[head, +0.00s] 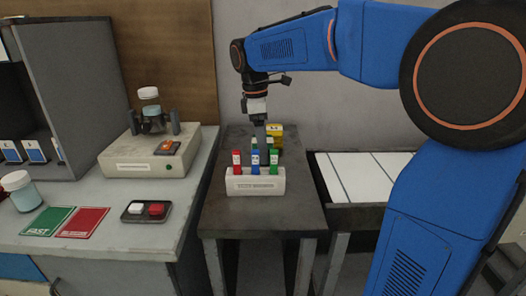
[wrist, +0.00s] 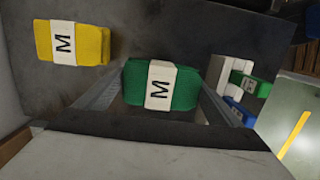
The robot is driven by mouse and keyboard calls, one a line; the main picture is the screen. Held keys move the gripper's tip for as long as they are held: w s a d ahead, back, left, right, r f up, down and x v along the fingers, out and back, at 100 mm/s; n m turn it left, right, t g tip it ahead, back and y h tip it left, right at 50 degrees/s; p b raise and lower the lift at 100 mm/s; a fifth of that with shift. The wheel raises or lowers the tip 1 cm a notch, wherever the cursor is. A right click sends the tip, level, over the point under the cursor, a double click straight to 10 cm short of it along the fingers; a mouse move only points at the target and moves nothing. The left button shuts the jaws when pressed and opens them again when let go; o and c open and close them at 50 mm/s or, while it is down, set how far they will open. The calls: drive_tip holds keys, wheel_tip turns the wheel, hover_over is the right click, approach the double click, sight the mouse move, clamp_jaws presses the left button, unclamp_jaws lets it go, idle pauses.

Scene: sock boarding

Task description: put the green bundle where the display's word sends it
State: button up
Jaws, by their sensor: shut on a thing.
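The green bundle (wrist: 185,88), with a white band marked M, sits between the two fingers of my gripper (wrist: 158,90) in the wrist view. My gripper is shut on it. In the head view, my gripper (head: 261,138) points down behind the white rack, and only a bit of green shows beside it. Whether the bundle still touches the table is hard to tell. The display may be the small dark panel (head: 168,147) with an orange patch on the device at left; no word is readable there.
A yellow bundle (head: 275,130) marked M lies on the dark table (head: 215,215) close by. A slatted pale surface (head: 365,175) is at right. The left bench has a green FAST card (head: 48,221) and a red card (head: 83,222).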

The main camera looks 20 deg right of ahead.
drive_tip(key=shift+f, duration=1.35)
drive_tip(key=shift+f, duration=0.15)
drive_tip(key=o, duration=1)
drive_tip(key=shift+o, duration=0.2)
drive_tip(key=r, duration=0.4)
drive_tip(key=a+r, duration=0.1)
drive_tip(key=r, duration=0.7)
drive_tip(key=shift+w+a+r, duration=0.15)
drive_tip(key=shift+w+a, duration=0.05)
